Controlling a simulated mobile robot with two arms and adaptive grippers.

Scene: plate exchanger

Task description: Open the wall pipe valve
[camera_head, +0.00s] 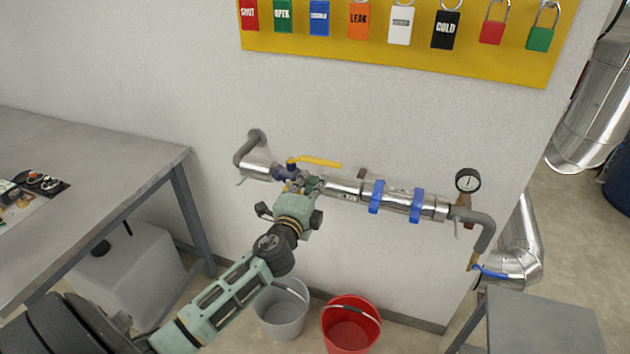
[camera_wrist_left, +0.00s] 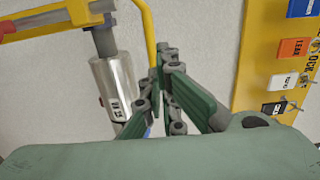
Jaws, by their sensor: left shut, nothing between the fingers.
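The wall pipe (camera_head: 345,188) runs across the white wall in the head view. Its valve has a dark blue body (camera_head: 287,172) and a yellow lever (camera_head: 318,161) that points right, roughly along the pipe. My left gripper (camera_head: 304,184) is in front of the pipe, just below the lever, and hides part of the valve. In the left wrist view, the green fingers of my left gripper (camera_wrist_left: 165,88) are shut and empty. A yellow bar, apparently the lever (camera_wrist_left: 146,25), passes close behind the fingertips; I cannot tell whether they touch. My right gripper is not in view.
A pressure gauge (camera_head: 467,181) and a blue-handled valve (camera_head: 490,271) are at the pipe's right end. A grey bucket (camera_head: 282,312) and red bucket (camera_head: 350,330) stand below. A metal table (camera_head: 90,180) is left. A yellow tag board (camera_head: 400,62) hangs above.

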